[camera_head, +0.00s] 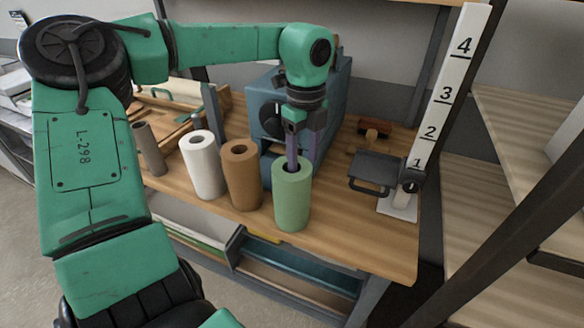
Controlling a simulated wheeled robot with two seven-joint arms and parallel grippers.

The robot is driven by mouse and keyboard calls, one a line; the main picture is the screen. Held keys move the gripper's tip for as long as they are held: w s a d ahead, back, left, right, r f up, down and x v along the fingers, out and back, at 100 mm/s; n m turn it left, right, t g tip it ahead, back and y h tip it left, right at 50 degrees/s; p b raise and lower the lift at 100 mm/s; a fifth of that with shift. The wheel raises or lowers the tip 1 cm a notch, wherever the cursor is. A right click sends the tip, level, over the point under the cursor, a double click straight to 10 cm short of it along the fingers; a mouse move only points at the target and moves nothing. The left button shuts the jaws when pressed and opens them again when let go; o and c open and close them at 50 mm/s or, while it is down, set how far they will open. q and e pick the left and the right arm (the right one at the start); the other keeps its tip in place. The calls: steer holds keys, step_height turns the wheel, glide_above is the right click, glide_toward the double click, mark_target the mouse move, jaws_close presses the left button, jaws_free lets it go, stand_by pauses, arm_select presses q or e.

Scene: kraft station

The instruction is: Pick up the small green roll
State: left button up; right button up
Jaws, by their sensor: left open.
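A small green roll (291,200) stands upright near the front edge of the wooden table (365,235). My left gripper (297,160) comes down from above, right over the roll. Its fingers are open and point down at the roll's top; one finger appears to reach into or just in front of the roll's top hole. I cannot tell whether the fingers touch the roll. My right gripper is not in view.
A brown roll (241,176), a white roll (202,166) and a thin dark roll (149,150) stand left of the green one. A blue machine (335,100) is behind. A numbered height gauge (440,110) with a dark platform (376,170) is right. The front right tabletop is clear.

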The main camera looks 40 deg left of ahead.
mark_target(292, 196)
arm_select(q)
steer(key=f, duration=0.1)
steer(key=f+p, duration=0.1)
steer(key=f, duration=0.2)
steer(key=shift+s+f+p, duration=0.1)
steer(key=shift+s+p, duration=0.2)
steer(key=shift+d+f, duration=0.1)
steer(key=shift+f, duration=0.1)
steer(key=shift+c, duration=1)
steer(key=shift+w, duration=0.1)
jaws_close()
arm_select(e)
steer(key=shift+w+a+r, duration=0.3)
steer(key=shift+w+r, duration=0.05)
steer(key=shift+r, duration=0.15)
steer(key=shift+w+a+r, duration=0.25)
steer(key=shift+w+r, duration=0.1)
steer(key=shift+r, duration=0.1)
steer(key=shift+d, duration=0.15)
